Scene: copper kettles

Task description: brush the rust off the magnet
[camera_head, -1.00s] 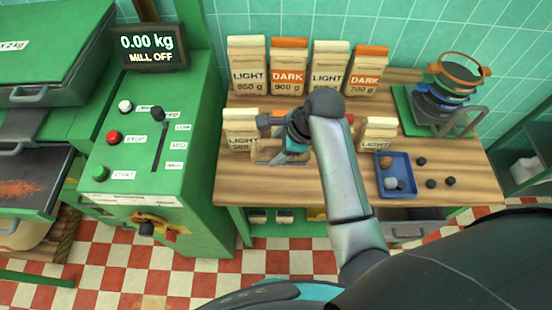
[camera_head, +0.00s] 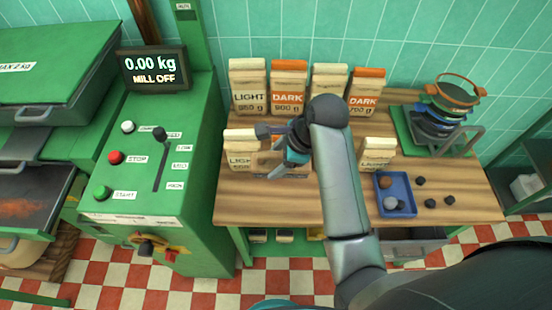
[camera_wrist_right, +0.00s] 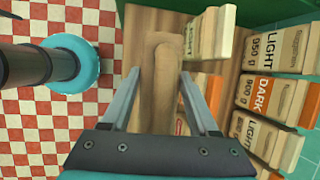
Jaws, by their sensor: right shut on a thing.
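My right gripper (camera_head: 282,166) is over the left part of the wooden bench, close to the front row of bags. In the right wrist view its two fingers (camera_wrist_right: 158,85) stand on either side of a long tan wooden piece (camera_wrist_right: 160,72), which looks like a brush handle. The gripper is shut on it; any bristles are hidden. At the left edge of the head view, a dark drawer or plate (camera_head: 28,203) carries an orange-brown, rust-like patch. I cannot tell for sure whether this is the magnet. My left gripper is not in view.
The green control panel (camera_head: 150,175) stands between the rusty plate and the bench (camera_head: 285,208). Several LIGHT and DARK bags (camera_head: 289,88) line the bench's back. A blue tray (camera_head: 394,193), dark lumps (camera_head: 430,203) and stacked sieves (camera_head: 447,112) are on the right.

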